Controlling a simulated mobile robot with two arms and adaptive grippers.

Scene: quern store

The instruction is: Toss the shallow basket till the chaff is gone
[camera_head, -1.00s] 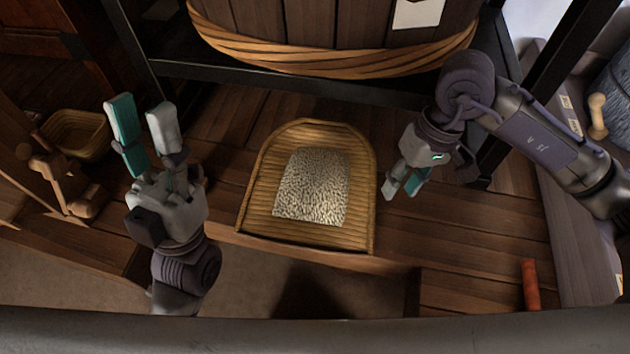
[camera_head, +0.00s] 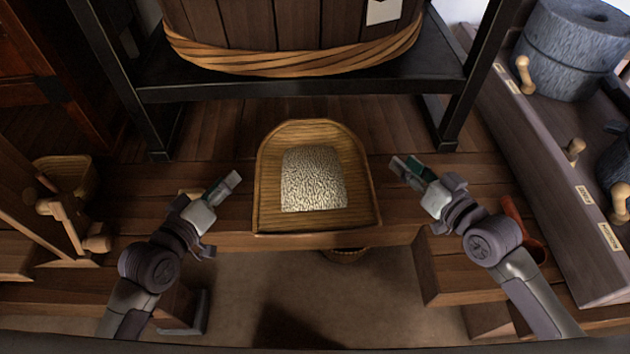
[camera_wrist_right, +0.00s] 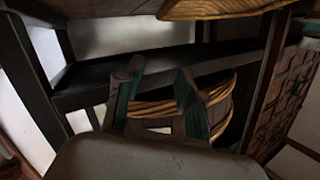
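The shallow basket (camera_head: 266,195) rests on the wooden ledge in the middle of the head view, its rounded end away from me. A layer of pale, dark-speckled grain (camera_head: 314,180) lies in its middle; I cannot tell chaff from grain at this size. My left gripper (camera_head: 222,188) is just left of the basket, empty, fingers pointing at its side; seen almost side-on, they look apart. My right gripper (camera_head: 407,170) is just right of the basket, not touching it. Its fingers (camera_wrist_right: 158,100) stand apart with nothing between them in the right wrist view.
A large wooden tub (camera_head: 290,25) with woven hoops stands on a black frame (camera_head: 300,85) behind the basket. Stone querns (camera_head: 570,50) with wooden handles sit on a bench at right. A small basket (camera_head: 66,172) and a wooden piece (camera_head: 68,220) are at left.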

